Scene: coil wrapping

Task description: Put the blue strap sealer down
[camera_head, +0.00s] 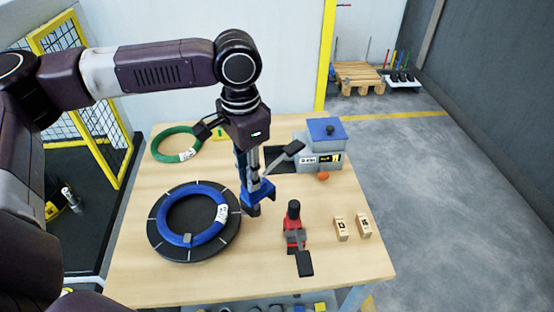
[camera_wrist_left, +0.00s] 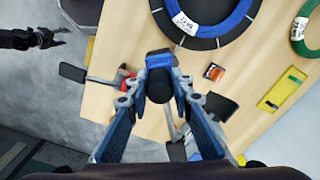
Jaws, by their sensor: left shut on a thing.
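The blue strap sealer (camera_head: 258,193) has a blue body and a grey lever with a black grip. My left gripper (camera_head: 246,150) points down and is shut on it, right of the blue coil (camera_head: 190,240). In the left wrist view the sealer (camera_wrist_left: 159,61) sits between the fingertips of my left gripper (camera_wrist_left: 160,88). I cannot tell whether its base touches the table (camera_head: 270,285). My right gripper (camera_wrist_left: 48,38) shows small at the upper left of the left wrist view, with its fingers apart and nothing seen between them.
The blue coil lies on a dark round plate (camera_head: 160,245). A red tool (camera_head: 293,230) and two small wooden blocks (camera_head: 341,230) are to the right. A grey box with a blue top (camera_head: 325,130) and a green coil (camera_head: 165,150) are behind. The table's front middle is clear.

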